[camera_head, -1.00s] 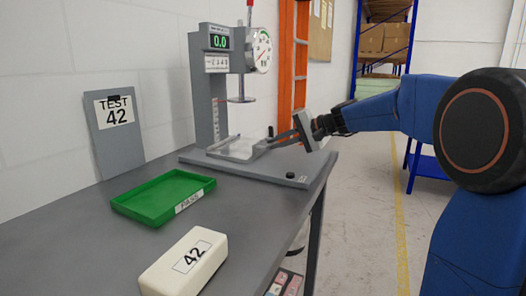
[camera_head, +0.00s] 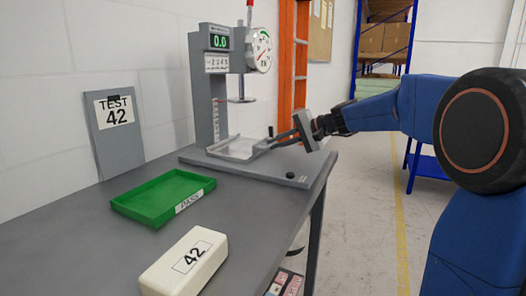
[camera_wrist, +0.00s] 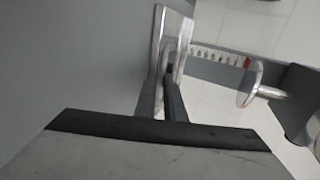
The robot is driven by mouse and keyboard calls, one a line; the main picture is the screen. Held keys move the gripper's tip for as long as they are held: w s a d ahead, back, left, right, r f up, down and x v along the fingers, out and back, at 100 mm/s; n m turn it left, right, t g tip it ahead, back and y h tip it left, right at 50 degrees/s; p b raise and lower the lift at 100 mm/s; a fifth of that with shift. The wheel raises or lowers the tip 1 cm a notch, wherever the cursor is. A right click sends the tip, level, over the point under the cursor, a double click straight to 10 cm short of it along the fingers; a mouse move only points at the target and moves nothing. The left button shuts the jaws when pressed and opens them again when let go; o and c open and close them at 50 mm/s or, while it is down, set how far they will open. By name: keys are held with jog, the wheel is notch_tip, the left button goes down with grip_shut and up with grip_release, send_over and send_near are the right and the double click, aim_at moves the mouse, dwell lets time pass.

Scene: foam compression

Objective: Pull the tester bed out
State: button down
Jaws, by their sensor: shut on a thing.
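The tester (camera_head: 208,90) stands on the grey bench by the wall, its green display reading 0.0. Its bed (camera_head: 238,148) is a pale tray with raised edges on the tester's base, below the round press plate (camera_head: 242,99). My gripper (camera_head: 270,146) reaches in from the right and is shut at the bed's near right side. In the wrist view, the fingers (camera_wrist: 168,82) close at the bed's metal edge (camera_wrist: 170,30). The exact contact is partly hidden between the fingers. The round press plate also shows in the wrist view (camera_wrist: 250,82).
A green tray (camera_head: 150,212) marked PASS and a white foam block (camera_head: 180,268) labelled 42 lie on the bench (camera_head: 85,235). A TEST 42 board (camera_head: 116,135) leans on the wall. A black knob (camera_head: 290,175) sits on the tester's front base.

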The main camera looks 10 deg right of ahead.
jog(key=s+d, duration=1)
jog(key=d, duration=0.4)
jog(key=shift+s+d, duration=0.35)
jog(key=shift+d, duration=0.05)
jog(key=c, duration=1.7)
grip_release()
jog(key=shift+r+v, duration=0.25)
jog(key=shift+v, duration=2.7)
jog(key=shift+a, duration=0.1)
